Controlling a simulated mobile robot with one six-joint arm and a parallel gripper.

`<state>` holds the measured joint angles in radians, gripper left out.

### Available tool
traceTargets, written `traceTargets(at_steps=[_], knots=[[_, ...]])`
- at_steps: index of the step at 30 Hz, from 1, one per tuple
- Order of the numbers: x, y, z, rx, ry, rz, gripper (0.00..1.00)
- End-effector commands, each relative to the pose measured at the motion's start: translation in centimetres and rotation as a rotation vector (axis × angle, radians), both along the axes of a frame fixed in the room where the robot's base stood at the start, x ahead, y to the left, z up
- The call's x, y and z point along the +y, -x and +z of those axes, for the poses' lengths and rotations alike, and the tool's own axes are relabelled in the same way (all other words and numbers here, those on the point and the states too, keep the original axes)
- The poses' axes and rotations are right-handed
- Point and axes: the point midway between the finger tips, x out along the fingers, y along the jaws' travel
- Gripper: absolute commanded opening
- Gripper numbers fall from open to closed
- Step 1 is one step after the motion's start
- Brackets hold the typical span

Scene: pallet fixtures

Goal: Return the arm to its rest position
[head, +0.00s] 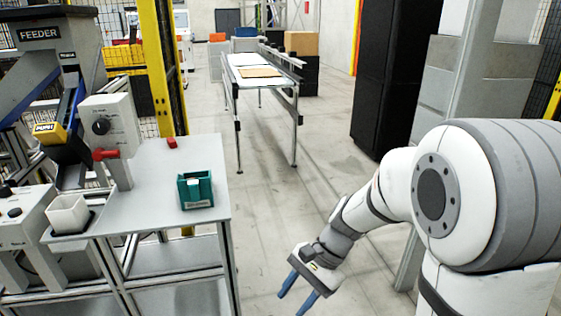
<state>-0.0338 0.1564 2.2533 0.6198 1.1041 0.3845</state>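My arm comes in from the right side of the head view, white and grey, bent down toward the lower middle. My gripper (299,300) is at its end, with two blue fingers pointing down and to the left. The fingers are spread apart with nothing between them. It hangs over bare floor, to the right of the grey workbench (150,190) and clear of it.
On the workbench are a green bin (195,188), a small red block (172,143), a white box with a red lever (108,156) and a white cup (68,213). A feeder (50,40) stands left. A long table (262,68) stands behind. The middle floor is clear.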

Motion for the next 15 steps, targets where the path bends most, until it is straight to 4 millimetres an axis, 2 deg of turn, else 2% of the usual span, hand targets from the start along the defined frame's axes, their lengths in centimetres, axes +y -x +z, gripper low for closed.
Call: traceTargets(at_steps=[1,3,9,15], knots=[[-1.1,0.8,2.6,-0.074,0.033,0.054,0.41],[-2.6,1.9,4.8,-0.17,0.087,0.138,0.41],[-7.0,4.9,10.4,-0.423,0.259,0.384,0.41],[-10.4,7.0,14.3,-0.6,0.419,0.583,0.41]])
